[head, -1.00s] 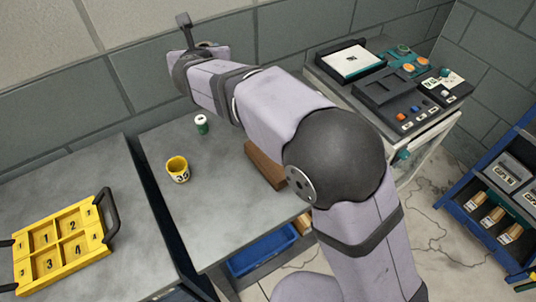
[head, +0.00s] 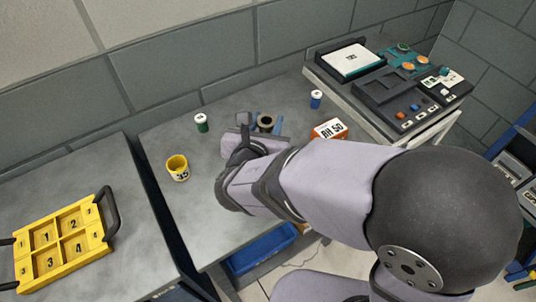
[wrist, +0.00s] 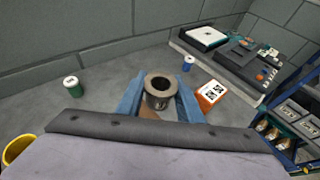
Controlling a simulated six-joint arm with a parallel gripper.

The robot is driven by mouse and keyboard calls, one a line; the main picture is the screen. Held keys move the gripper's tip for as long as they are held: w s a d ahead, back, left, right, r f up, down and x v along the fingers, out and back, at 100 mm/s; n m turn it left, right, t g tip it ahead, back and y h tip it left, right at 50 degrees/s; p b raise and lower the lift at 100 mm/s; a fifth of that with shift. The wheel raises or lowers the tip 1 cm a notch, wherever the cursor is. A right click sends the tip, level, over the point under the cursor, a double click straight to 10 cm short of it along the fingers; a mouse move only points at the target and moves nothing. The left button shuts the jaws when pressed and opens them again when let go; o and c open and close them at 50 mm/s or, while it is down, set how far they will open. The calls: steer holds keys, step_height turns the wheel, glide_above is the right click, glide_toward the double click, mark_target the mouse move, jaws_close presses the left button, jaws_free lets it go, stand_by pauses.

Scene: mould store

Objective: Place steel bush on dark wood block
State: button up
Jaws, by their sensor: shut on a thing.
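The steel bush (head: 266,121) is a dark grey ring with an open bore and a flange on top. It stands upright between the blue fingers of my gripper (head: 265,124), which is shut on it. The wrist view shows the bush (wrist: 160,86) between both fingers of my gripper (wrist: 160,96). A brown patch of the wood block (wrist: 148,114) shows below the bush in the wrist view. The rest of the block is hidden by my gripper and arm. I cannot tell whether the bush touches it.
A yellow cup (head: 177,168) and a green-bodied jar (head: 201,123) stand to the left. A blue jar (head: 316,99) and an orange labelled box (head: 329,129) are to the right. A control panel (head: 385,92) is back right. A yellow numbered tray (head: 62,245) lies on the left table.

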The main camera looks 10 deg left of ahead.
steer(key=shift+w+d+r, duration=0.1)
steer(key=shift+d+r, duration=0.1)
steer(key=shift+f, duration=5.05)
steer(key=shift+f+b, duration=0.15)
steer(key=shift+b, duration=0.25)
steer(key=o, duration=1.2)
steer(key=shift+r, duration=0.25)
steer(key=v, duration=1.2)
steer(key=shift+a+b, duration=0.15)
steer(key=shift+b, duration=0.15)
